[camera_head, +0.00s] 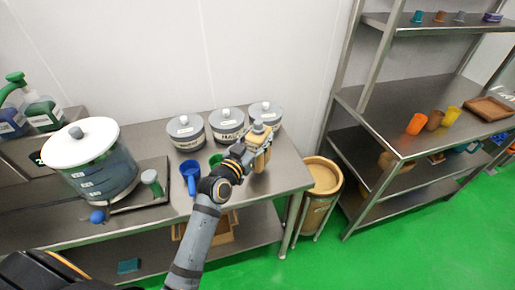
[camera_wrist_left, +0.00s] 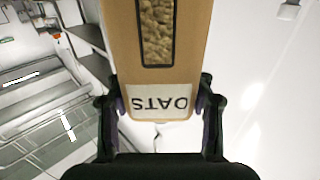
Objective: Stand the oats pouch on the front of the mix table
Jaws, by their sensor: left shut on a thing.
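The oats pouch (camera_wrist_left: 160,85) is tan, with a dark-framed window showing oats and a white OATS label that reads upside down in the left wrist view. My left gripper (camera_wrist_left: 160,108) is shut on it, one finger on each side near the label. In the head view my left gripper (camera_head: 255,140) holds the pouch (camera_head: 262,160) at the right part of the steel mix table (camera_head: 285,178), in front of the right canister. The arm hides part of the pouch, and I cannot tell whether its base touches the tabletop. My right gripper is not in view.
Three grey lidded canisters (camera_head: 185,132) stand along the table's back. A blue jug (camera_head: 190,174) and a green cup (camera_head: 215,160) stand left of my gripper. A large white-lidded tank (camera_head: 95,165) is farther left. A tan bin (camera_head: 322,177) stands beyond the table's right end.

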